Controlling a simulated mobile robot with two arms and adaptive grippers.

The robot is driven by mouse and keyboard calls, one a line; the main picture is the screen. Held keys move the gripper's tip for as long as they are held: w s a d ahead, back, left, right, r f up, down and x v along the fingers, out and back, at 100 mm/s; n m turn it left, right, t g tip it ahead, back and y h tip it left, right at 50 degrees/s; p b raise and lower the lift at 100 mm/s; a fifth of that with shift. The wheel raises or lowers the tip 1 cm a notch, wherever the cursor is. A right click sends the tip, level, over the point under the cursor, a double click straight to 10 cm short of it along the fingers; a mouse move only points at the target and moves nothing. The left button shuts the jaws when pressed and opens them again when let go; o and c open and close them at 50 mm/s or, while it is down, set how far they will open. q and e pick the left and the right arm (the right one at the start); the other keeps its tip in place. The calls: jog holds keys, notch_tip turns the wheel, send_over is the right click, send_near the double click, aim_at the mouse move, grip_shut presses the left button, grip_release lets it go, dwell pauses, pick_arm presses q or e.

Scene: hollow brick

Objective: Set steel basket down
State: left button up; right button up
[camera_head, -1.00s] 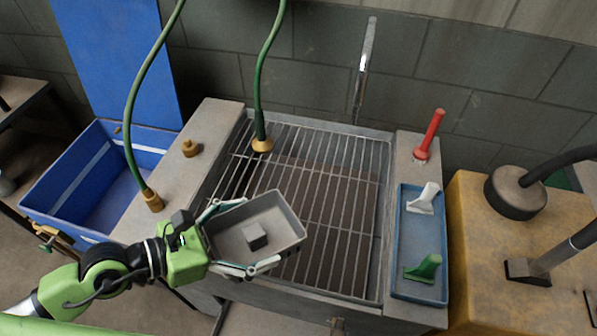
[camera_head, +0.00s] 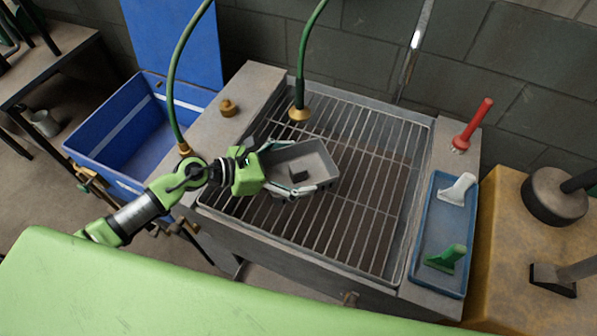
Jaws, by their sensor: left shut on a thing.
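I cannot tell whether the basket's underside touches the grate. My right gripper is not in view.
A blue tray (camera_head: 418,270) with a white brush (camera_head: 460,188) and a green brush (camera_head: 446,258) lies on the right ledge, near a red-handled tool (camera_head: 472,126). Green hoses hang at the left and back. A blue bin (camera_head: 95,150) stands left. The grate's right side is clear.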

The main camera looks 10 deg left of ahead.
aim_at(290, 174)
pick_arm(q)
jog(key=shift+w+f, duration=0.1)
jog(key=shift+w, duration=0.2)
notch_tip(290, 174, down, 3)
jog(key=shift+w+r+p, duration=0.1)
jog(key=shift+p, duration=0.2)
jog(key=shift+f, duration=0.25)
jog(key=shift+f, duration=0.25)
jog(key=o, duration=1.2)
jog(key=shift+c, duration=0.2)
